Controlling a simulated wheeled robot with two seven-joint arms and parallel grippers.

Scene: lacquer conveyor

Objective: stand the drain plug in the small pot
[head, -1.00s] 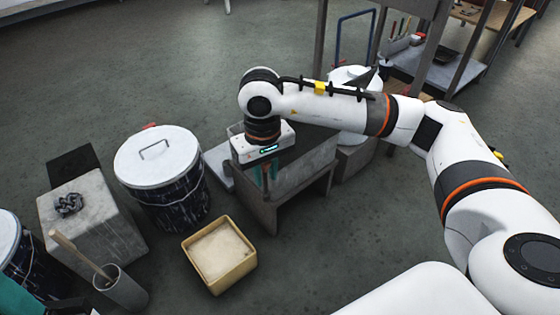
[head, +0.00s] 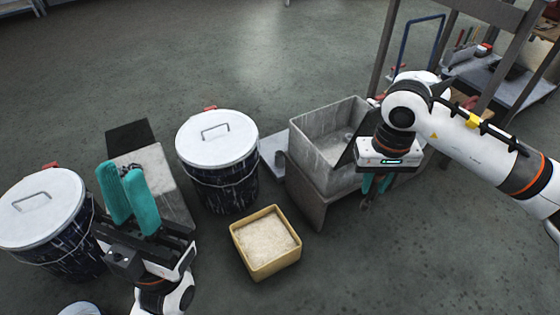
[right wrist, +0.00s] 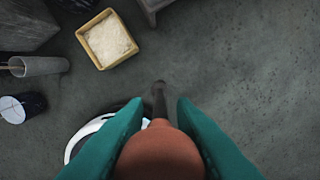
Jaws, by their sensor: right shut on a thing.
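My right gripper (head: 374,184) is shut on a reddish-brown, rounded thing with a dark stem, probably the drain plug (right wrist: 160,150). In the right wrist view it sits between the teal fingers, the stem pointing away from the camera. A small dark container with a pale top (right wrist: 22,107), possibly the small pot, stands at the left of the right wrist view. My left gripper (head: 121,170) is raised in front of the grey block; its finger gap is unclear.
The grey tub (head: 310,148) stands on a low stand. A yellow box with pale filling (head: 282,262) is on the floor. Lidded drums (head: 225,190) (head: 35,235) stand left. A grey cylinder holding a stick (right wrist: 48,66) shows in the wrist view. Floor at lower right is clear.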

